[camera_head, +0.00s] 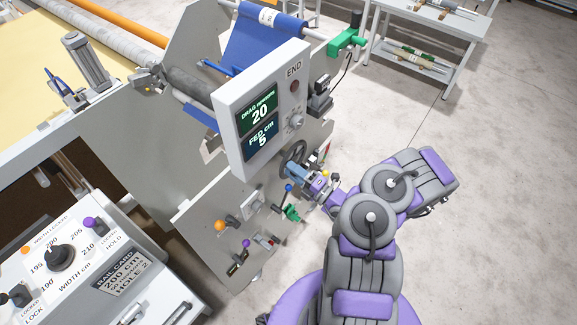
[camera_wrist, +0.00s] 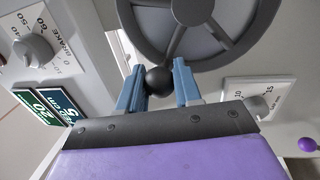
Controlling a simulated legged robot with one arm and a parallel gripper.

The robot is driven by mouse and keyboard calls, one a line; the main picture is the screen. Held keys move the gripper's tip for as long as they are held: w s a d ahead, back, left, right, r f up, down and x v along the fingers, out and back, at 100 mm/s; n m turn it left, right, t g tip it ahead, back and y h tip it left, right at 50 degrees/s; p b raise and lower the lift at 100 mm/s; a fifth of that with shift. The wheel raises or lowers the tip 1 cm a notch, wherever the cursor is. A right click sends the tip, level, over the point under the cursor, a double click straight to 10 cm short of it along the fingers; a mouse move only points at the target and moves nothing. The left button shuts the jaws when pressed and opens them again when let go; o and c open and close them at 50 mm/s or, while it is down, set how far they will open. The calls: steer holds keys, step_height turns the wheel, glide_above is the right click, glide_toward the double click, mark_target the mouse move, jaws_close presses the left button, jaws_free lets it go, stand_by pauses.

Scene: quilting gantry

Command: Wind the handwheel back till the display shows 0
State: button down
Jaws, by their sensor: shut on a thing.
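The handwheel (camera_head: 291,153) is a dark spoked wheel on the grey machine side plate, below the display box, partly hidden by my gripper. In the wrist view its hub and spokes (camera_wrist: 193,10) fill the top. My gripper (camera_head: 304,177) is at the wheel. In the wrist view my gripper (camera_wrist: 159,84) has its two blue fingers shut on the wheel's black ball knob (camera_wrist: 159,80), at the rim's near edge. The display (camera_head: 262,139) reads FED cm 5; the green panel above it (camera_head: 257,110) reads DRAG newtons 20.
A red END lamp (camera_head: 295,86) and a small dial (camera_head: 296,121) sit right of the panels. Coloured levers (camera_head: 226,224) stick out below the wheel. A control panel (camera_head: 70,250) stands at lower left. A shelf (camera_head: 415,60) stands behind; floor at right is clear.

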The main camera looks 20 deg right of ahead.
mark_target(296, 147)
steer(key=m, duration=0.1)
steer(key=r+m, duration=0.1)
steer(key=d+m, duration=0.1)
steer(key=shift+w+d+r+h+p, duration=0.15)
steer(key=shift+w+h+p, duration=0.1)
steer(key=shift+h+p, duration=0.15)
steer(key=m, duration=0.1)
steer(key=d+m, duration=0.1)
steer(key=m, duration=0.1)
steer(key=w+r+m+h, duration=0.1)
steer(key=shift+d+r+t, duration=0.1)
steer(key=shift+d+t, duration=0.1)
steer(key=shift+t, duration=0.1)
steer(key=m, duration=0.1)
steer(key=d+m, duration=0.1)
steer(key=m, duration=0.1)
steer(key=shift+w+d+r+m+h, duration=0.2)
steer(key=shift+w+d+m+h, duration=0.05)
steer(key=shift+w+m+h, duration=0.15)
steer(key=shift+w+d+m, duration=0.2)
steer(key=shift+d+m, duration=0.25)
steer(key=shift+m, duration=0.55)
steer(key=shift+f, duration=0.1)
